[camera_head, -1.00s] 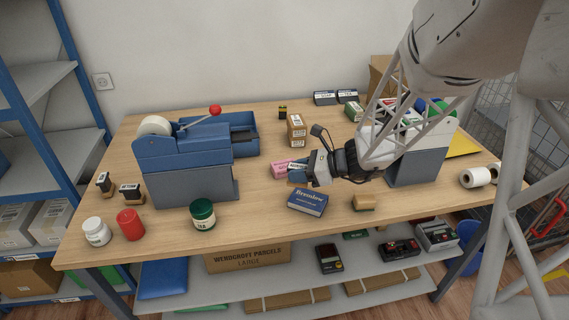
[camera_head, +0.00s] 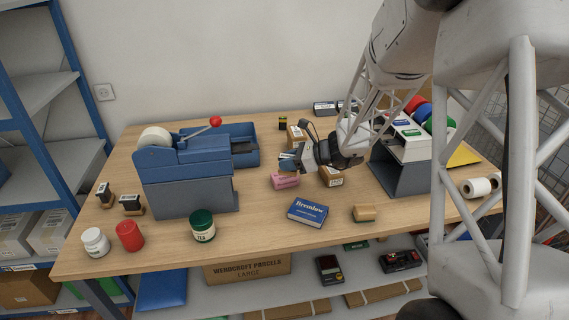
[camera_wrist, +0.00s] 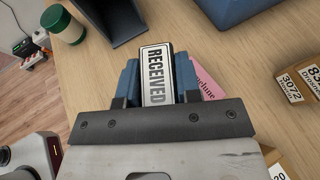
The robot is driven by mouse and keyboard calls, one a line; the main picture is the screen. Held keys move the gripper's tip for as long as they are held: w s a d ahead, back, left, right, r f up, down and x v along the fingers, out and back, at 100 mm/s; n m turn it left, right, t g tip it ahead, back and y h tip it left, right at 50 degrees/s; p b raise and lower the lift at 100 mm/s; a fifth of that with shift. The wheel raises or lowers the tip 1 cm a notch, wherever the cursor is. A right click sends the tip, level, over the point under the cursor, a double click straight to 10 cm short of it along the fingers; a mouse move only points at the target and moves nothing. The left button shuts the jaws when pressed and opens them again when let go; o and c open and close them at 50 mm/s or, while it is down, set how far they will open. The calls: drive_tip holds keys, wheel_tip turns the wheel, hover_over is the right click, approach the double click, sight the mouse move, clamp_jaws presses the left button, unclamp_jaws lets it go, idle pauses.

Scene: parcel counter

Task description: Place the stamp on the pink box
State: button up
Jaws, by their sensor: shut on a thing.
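The stamp is a dark block with a white label reading RECEIVED (camera_wrist: 156,72). My gripper (camera_wrist: 157,80) is shut on it, with a blue finger on each side. In the head view my gripper (camera_head: 288,163) holds the stamp above or just behind the pink box, apart from the counter as far as I can tell. The pink box (camera_head: 285,181) lies flat on the counter. In the wrist view the pink box (camera_wrist: 207,84) shows to the right of the fingers, partly hidden by them. The stamp's underside is hidden.
A blue book-like box (camera_head: 308,212) and a wooden block (camera_head: 364,213) lie in front. Small cartons (camera_head: 331,176) stand close to my gripper. A blue-grey tape machine (camera_head: 187,170) stands left, a grey stand (camera_head: 401,172) right. Two other stamps (camera_head: 131,204) stand at far left.

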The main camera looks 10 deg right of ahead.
sight(284, 154)
drive_tip(key=shift+w+a+f, duration=0.1)
drive_tip(key=shift+w+f, duration=0.05)
drive_tip(key=shift+w, duration=0.95)
drive_tip(key=shift+w+f, duration=0.1)
drive_tip(key=shift+w, duration=1)
drive_tip(key=shift+f, duration=1.75)
drive_tip(key=shift+f, duration=0.1)
drive_tip(key=o, duration=0.9)
